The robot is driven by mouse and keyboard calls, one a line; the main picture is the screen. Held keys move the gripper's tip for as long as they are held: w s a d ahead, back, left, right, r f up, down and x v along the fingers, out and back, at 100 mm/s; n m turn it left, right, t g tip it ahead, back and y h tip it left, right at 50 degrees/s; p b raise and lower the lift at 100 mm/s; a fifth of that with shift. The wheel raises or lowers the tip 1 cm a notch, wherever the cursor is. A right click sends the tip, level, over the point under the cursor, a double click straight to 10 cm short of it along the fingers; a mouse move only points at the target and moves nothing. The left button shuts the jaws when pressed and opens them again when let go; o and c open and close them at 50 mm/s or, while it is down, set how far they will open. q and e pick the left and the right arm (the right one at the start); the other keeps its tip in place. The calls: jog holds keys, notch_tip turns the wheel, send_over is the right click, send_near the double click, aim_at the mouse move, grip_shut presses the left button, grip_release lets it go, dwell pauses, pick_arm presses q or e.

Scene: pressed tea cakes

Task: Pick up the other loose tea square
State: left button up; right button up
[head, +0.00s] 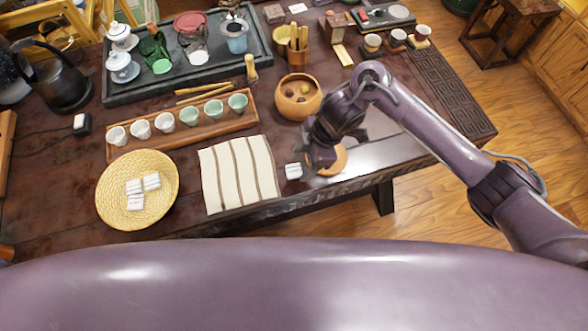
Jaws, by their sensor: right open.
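A loose white wrapped tea square (293,171) lies on the dark table, just right of the striped cloth. My right gripper (321,163) is open and low over the table, just right of this square, seen from above. Its fingers are mostly hidden by its own body. No gap to the tabletop can be judged. More white tea squares (135,202) lie in the round woven tray (112,212) at the left. My left gripper is not in view.
A round tan wooden piece (340,160) lies partly hidden behind my right gripper. A striped cloth (225,180) lies between tray and square. A wooden bowl (298,97) and a rack of several cups (193,128) stand farther back. The table's front edge is close.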

aim_at(295, 170)
jog(key=x, duration=0.3)
jog(key=shift+a+f, duration=0.15)
jog(key=shift+w, duration=0.1)
jog(key=shift+c, duration=0.3)
jog(key=c, duration=1)
